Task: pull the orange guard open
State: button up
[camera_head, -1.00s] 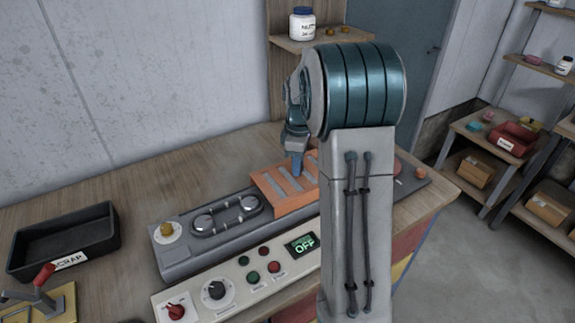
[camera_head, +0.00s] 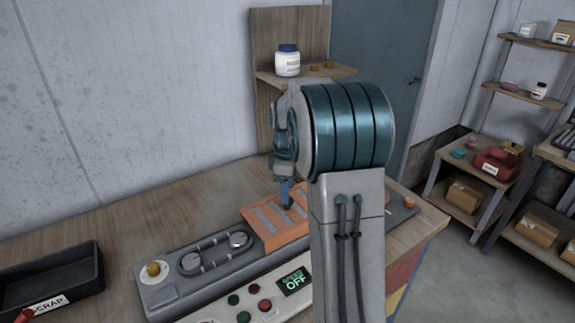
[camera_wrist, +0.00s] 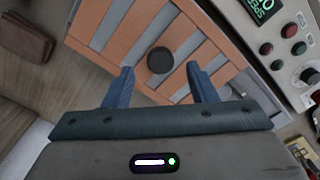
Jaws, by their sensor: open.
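The orange guard (camera_head: 276,228) is a slatted cover with grey strips, sitting on the right part of the grey machine bed (camera_head: 165,293). My arm hides its right part in the head view. In the wrist view the guard (camera_wrist: 110,38) fills the upper middle, with a round dark knob (camera_wrist: 160,60) on it. My gripper (camera_wrist: 163,78) is open, its two blue fingers apart, one to each side below the knob. The head view shows my gripper (camera_head: 286,205) pointing down just over the guard. I cannot tell whether the fingers touch it.
A control panel (camera_head: 255,286) with buttons and a display reading OFF runs along the front. A black scrap bin (camera_head: 70,272) stands at the left. A shelf (camera_head: 335,71) with a white jar (camera_head: 287,62) is on the wall behind.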

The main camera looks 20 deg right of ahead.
notch_tip(320, 180, up, 11)
dwell(0.3)
dwell(0.4)
